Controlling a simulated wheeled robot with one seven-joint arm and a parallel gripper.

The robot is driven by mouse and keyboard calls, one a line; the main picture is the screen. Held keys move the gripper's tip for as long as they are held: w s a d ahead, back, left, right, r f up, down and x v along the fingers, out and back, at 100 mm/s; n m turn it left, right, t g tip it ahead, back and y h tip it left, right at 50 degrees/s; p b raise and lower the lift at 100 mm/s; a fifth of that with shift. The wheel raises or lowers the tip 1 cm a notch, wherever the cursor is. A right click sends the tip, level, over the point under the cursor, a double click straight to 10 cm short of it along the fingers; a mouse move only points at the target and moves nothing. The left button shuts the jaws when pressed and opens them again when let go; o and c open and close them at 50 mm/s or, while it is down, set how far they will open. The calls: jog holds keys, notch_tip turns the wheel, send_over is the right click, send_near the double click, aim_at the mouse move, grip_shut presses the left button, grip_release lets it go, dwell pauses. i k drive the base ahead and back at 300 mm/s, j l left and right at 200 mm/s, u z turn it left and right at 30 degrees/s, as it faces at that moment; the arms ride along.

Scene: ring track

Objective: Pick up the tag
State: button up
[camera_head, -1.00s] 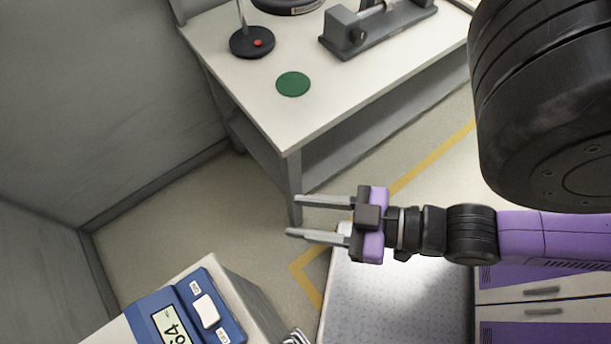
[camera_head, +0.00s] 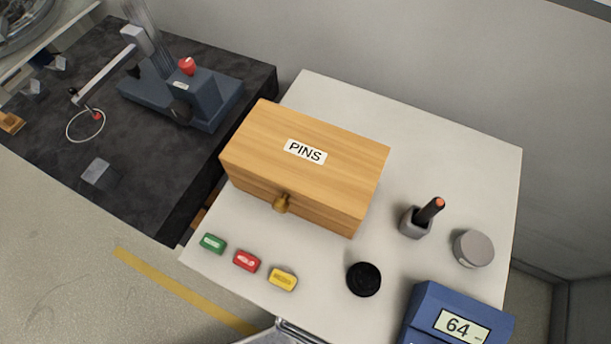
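Three small blocks with pale labels, which look like tags, lie in a row on the front left of the white table (camera_head: 440,130). They are a green tag (camera_head: 213,243), a red tag (camera_head: 246,261) and a yellow tag (camera_head: 283,279). They lie apart from each other, and their lettering is too small to read. Which one is meant by the tag I cannot tell. My gripper is outside the view.
A wooden box labelled PINS (camera_head: 335,155) with a knob stands behind the tags. Right are a black disc (camera_head: 364,279), a holder with a pen-like tool (camera_head: 415,222), a grey round tin (camera_head: 473,248) and a blue display reading 64 (camera_head: 425,305). A dark bench (camera_head: 130,205) is left.

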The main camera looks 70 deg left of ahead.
aim_at(242, 258)
jog(key=k+l+u, duration=0.1)
jog(key=u, duration=0.85)
jog(key=k+u, duration=0.15)
jog(key=u, duration=0.3)
